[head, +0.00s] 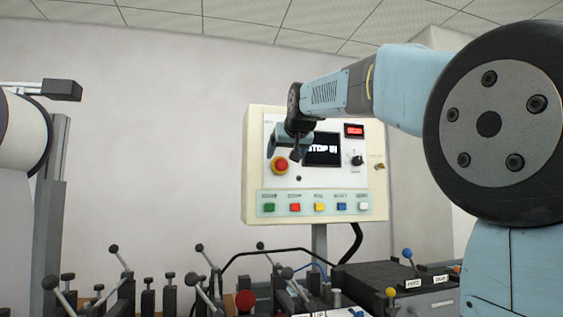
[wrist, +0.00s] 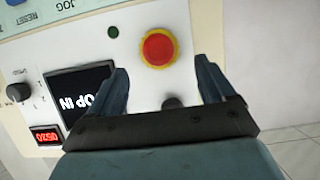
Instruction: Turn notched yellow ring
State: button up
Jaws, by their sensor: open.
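The yellow ring (head: 281,173) surrounds a red button on the left of the white control panel. In the wrist view the yellow ring (wrist: 160,66) lies just beyond the fingertips, roughly centred between them, with the red button (wrist: 159,47) inside it. My gripper (head: 296,152) is in front of the panel, up and right of the ring in the head view. In the wrist view my gripper (wrist: 163,72) is open, its fingers apart and nothing between them.
The panel has a screen (head: 322,150) partly hidden by my gripper, a black knob (head: 357,160), a red display (head: 354,130) and a row of coloured buttons (head: 319,208). Below stand several ball-ended levers (head: 122,258) and a black box (head: 385,280).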

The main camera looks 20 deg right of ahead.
aim_at(286, 162)
jog(key=shift+x, duration=2.4)
jog(key=shift+c, duration=0.2)
jog(key=c, duration=1)
jog(key=shift+d, duration=0.1)
jog(key=m+y, duration=0.2)
jog(key=m, duration=0.1)
jog(key=shift+d, duration=0.2)
jog(key=shift+d+f+m+t+y, duration=0.15)
jog(key=shift+m+y, duration=0.35)
jog(key=shift+m, duration=0.25)
jog(key=shift+d+f+m+t+y, duration=0.15)
jog(key=shift+m+y, duration=0.35)
jog(key=shift+m, duration=0.25)
